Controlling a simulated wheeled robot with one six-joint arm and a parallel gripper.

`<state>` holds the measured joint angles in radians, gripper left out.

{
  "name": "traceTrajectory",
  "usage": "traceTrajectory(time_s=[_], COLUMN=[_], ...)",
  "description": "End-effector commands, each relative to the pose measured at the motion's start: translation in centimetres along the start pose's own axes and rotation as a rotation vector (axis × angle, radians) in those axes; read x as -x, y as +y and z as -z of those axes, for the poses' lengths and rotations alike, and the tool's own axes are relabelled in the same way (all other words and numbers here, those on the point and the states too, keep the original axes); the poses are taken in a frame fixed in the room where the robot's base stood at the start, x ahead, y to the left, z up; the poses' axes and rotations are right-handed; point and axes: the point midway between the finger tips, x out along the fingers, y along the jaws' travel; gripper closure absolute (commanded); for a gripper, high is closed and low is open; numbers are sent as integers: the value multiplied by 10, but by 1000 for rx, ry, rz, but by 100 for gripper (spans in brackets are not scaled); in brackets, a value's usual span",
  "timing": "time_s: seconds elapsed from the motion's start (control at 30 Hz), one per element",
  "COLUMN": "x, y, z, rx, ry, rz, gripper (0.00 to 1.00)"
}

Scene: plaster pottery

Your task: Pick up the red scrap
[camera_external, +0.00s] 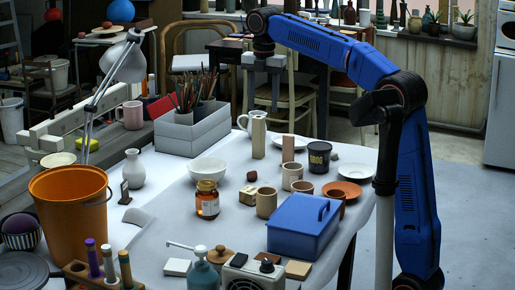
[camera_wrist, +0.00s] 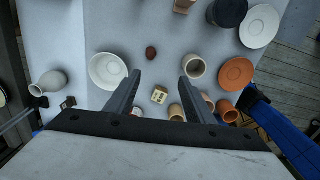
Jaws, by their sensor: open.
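The red scrap (camera_external: 251,176) is a small dark-red lump lying on the pale table between the white bowl and the cups. In the wrist view it shows as a small brown-red lump (camera_wrist: 151,53), to the right of the bowl and just beyond my fingertips. My gripper (camera_wrist: 160,76) is open and empty, with its two fingers spread. In the external view my gripper (camera_external: 263,100) hangs high above the table, well clear of the scrap.
A white bowl (camera_external: 208,170) stands left of the scrap, and a small cream block (camera_external: 248,195) lies in front. Cups (camera_external: 266,203), an amber jar (camera_external: 207,200) and a blue box (camera_external: 301,228) stand nearer the front. A white pitcher (camera_external: 254,124) stands behind.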

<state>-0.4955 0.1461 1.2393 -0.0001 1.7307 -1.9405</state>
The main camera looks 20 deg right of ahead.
Motion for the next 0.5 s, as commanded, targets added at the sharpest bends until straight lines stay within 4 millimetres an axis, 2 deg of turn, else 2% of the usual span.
traceTrajectory(time_s=[0.33, 0.5], x=[-13, -33], y=[32, 30], z=[11, 10], rx=[166, 163], ry=[12, 12], rz=[24, 25], gripper=[51, 51])
